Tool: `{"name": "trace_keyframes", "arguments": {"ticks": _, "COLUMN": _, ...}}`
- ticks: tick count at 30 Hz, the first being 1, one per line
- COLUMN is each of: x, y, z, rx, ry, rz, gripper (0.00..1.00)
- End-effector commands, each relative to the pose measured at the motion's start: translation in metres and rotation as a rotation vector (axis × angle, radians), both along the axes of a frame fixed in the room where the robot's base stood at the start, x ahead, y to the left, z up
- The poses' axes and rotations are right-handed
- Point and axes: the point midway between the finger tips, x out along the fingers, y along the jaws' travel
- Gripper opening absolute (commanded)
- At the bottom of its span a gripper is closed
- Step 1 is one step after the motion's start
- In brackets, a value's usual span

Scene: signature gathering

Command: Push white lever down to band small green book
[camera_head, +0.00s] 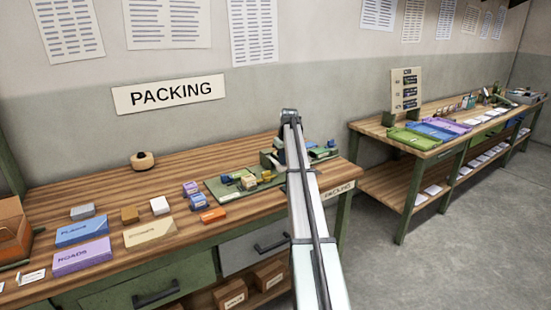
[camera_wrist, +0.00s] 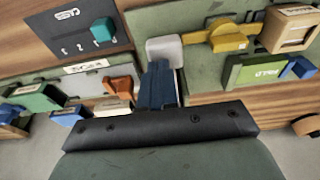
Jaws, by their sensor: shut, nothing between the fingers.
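In the wrist view, my gripper (camera_wrist: 159,68) is shut and empty, its dark blue fingers pressed together. Their tips are at the near edge of the white lever's (camera_wrist: 165,48) pad; whether they touch it I cannot tell. One green book (camera_wrist: 262,71), with lettering on its side and a blue piece at its end, lies to the right of the lever. Another green book-like block (camera_wrist: 36,99) lies at the left. I cannot tell which is the small green book. In the head view my arm covers part of the banding area, and the gripper is hidden.
An orange block (camera_wrist: 118,86) is left of the fingers, and a yellow part (camera_wrist: 228,38) is right of the lever. A dark numbered panel (camera_wrist: 75,37) carries a teal knob (camera_wrist: 103,30). In the head view, several small books and boxes lie left of the green mat (camera_head: 215,187).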

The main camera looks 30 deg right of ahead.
Motion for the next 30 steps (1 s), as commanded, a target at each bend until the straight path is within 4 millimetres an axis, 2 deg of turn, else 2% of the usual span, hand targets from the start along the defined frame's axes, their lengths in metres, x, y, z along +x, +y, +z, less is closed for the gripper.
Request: {"name": "trace_keyframes", "arguments": {"ticks": 30, "x": 0.0, "y": 0.0, "z": -0.017, "rx": 0.0, "ry": -0.001, "rz": 0.0, "gripper": 0.0}}
